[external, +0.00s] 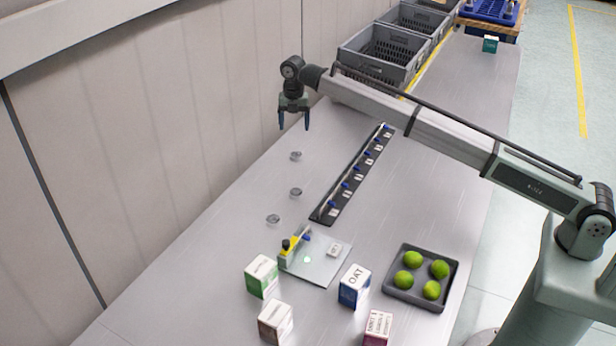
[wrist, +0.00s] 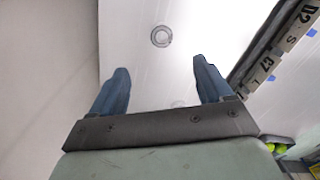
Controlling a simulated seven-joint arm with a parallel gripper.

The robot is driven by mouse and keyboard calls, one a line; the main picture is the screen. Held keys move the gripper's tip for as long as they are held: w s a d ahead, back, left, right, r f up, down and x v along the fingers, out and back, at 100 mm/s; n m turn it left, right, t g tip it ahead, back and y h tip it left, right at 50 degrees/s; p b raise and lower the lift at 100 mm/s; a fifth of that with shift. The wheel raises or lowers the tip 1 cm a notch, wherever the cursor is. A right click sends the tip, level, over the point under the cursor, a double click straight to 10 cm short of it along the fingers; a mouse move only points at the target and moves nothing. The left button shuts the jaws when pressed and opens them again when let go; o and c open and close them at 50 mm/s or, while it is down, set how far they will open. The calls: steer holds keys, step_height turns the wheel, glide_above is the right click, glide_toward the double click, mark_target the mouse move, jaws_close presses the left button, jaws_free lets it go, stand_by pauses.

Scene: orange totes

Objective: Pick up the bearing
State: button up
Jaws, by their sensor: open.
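Three small grey metal rings that look like bearings lie apart on the table, left of the dark strip. In the external view they are the far bearing (external: 295,155), the middle bearing (external: 295,192) and the near bearing (external: 273,218). My gripper (external: 294,127) is open and empty, pointing down above the table near the far bearing. In the wrist view a bearing (wrist: 161,36) shows just beyond and between the open fingertips (wrist: 160,66). A fainter ring (wrist: 178,103) shows between the fingers, partly hidden by the gripper body.
A dark strip with blue pieces and labels (external: 350,178) runs along the table. Near it are a clear plate (external: 318,270), several small boxes, including an OAT box (external: 355,286), and a tray (external: 412,303) of green balls. Grey crates (external: 383,52) stand behind. A wall borders the left.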

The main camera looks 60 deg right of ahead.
glide_above(296, 155)
step_height(296, 155, down, 7)
steer(key=shift+w+a+r, duration=0.1)
steer(key=shift+w+a, duration=0.05)
steer(key=shift+d+f, duration=0.2)
steer(key=shift+f, duration=2.4)
steer(key=c, duration=1.2)
